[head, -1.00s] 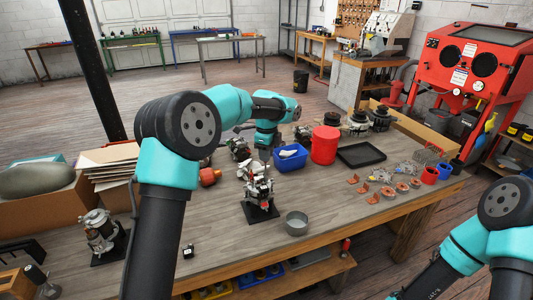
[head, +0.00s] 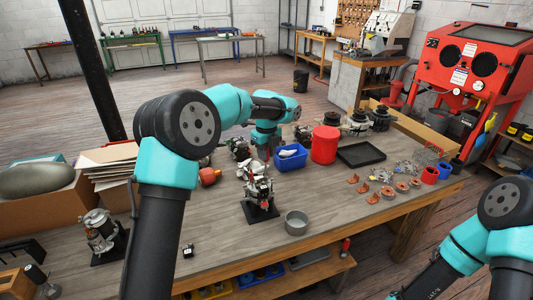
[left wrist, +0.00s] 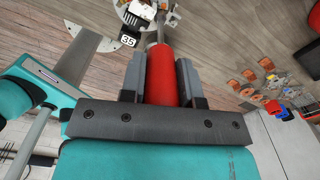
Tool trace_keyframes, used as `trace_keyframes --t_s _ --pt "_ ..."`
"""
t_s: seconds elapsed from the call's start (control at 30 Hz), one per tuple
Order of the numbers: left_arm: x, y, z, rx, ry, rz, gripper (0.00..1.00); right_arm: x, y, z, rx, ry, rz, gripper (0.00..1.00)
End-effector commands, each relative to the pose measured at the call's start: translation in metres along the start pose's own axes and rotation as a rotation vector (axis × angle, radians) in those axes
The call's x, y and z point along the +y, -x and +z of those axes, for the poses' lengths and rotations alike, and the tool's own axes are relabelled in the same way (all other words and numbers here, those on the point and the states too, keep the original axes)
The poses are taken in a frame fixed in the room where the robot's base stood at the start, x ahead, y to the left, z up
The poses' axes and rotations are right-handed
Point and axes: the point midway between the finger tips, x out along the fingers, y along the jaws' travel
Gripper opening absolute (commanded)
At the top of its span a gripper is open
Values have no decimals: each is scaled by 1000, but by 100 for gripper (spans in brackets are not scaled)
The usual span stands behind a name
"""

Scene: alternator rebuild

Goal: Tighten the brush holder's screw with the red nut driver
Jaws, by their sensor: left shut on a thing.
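The red nut driver (left wrist: 161,76) is held between the fingers of my left gripper (left wrist: 160,82) in the left wrist view. Its metal shaft points to the top of that view, at the alternator assembly. This assembly, with a white-and-black part marked 35 (left wrist: 139,20), is cut off by the top edge. The brush holder and its screw cannot be told clearly, nor whether the driver's tip touches the screw. In the head view the alternator assembly (head: 259,188) stands on a black base, with my left gripper over it. My right gripper is out of view.
A grey metal cup (head: 296,222) stands just right of the base. A blue bin (head: 290,159), a red canister (head: 325,145) and a black tray (head: 361,155) are behind it. Copper-coloured parts (head: 388,192) lie to the right. The front middle of the bench is mostly clear.

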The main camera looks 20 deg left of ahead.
Motion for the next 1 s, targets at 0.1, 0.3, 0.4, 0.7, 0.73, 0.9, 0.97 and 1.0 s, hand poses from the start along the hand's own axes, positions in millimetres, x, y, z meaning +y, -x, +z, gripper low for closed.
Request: trace_keyframes --t_s 0.1,0.3,0.4,0.7,0.73,0.9,0.97,1.0 --pt "0 0 0 0 -107 0 7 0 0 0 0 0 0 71" --pt "1 0 0 0 -292 -1 7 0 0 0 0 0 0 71" --pt "1 0 0 0 -380 -1 7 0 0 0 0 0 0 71" --pt "2 0 0 0 -452 -1 7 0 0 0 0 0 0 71" --pt "2 0 0 0 -451 -1 7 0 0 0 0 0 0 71" --pt "2 0 0 0 -476 -1 7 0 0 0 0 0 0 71" --pt "2 0 0 0 -510 -1 7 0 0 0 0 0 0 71" --pt "2 0 1 0 -540 -1 7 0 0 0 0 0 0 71"
